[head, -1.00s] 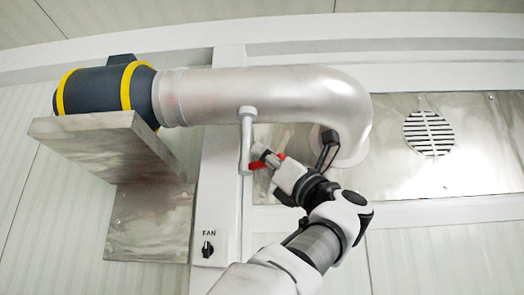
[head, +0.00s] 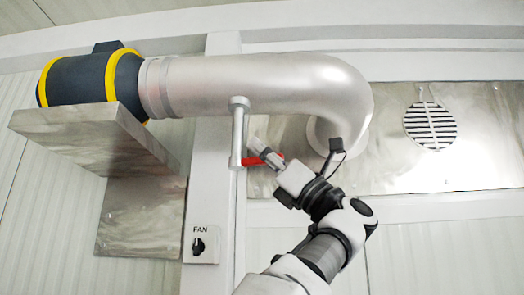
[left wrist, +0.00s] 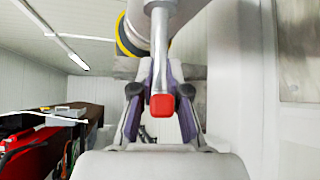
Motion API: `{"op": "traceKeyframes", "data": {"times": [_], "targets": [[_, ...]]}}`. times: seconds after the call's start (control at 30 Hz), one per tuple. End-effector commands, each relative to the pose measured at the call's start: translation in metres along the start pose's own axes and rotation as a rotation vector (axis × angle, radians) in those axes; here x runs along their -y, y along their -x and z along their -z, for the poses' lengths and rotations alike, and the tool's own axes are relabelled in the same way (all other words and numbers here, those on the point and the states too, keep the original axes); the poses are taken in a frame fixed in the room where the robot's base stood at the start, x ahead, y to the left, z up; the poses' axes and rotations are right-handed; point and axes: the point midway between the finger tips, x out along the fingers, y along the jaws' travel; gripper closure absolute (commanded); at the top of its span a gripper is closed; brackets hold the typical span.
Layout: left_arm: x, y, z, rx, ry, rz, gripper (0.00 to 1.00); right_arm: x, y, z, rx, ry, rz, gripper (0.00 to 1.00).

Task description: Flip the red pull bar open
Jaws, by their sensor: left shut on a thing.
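The red pull bar (head: 262,160) sticks out to the right from the lower end of a grey rod (head: 238,130) hanging below the silver duct. In the left wrist view its red end (left wrist: 162,105) faces the camera between the two fingers. My left gripper (head: 261,155) is at the bar, its fingers pointing up and left, and is shut on it. The fingers partly hide the bar in the head view. My right gripper is in neither view.
The silver duct (head: 250,82) runs from a dark, yellow-banded fan (head: 85,78) on a metal shelf (head: 95,140) and bends into a wall panel with a round vent (head: 430,125). A FAN switch (head: 199,245) sits on the post below. A cluttered dark bench (left wrist: 55,125) stands at left in the wrist view.

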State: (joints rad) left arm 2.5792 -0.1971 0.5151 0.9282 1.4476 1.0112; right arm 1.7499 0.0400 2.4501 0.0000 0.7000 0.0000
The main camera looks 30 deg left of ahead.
Motion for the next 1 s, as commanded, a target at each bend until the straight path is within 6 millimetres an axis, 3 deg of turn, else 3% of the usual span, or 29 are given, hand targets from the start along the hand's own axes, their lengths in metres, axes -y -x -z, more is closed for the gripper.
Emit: {"op": "traceKeyframes", "data": {"times": [0.03,0.1,0.47,0.8,1.0], "targets": [[-0.001,-0.001,-0.001,0.002,0.001,0.0,0.82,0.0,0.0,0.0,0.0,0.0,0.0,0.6],[-0.001,-0.001,-0.001,0.001,0.001,-0.001,0.58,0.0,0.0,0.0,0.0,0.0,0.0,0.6],[0.0,0.004,-0.001,0.001,0.0,0.001,0.58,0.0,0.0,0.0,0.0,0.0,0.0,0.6],[0.0,0.065,-0.001,0.003,0.0,0.001,0.58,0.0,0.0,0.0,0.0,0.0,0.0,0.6],[0.0,0.075,0.0,0.0,0.001,-0.001,0.58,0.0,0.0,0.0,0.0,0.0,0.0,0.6]]}}
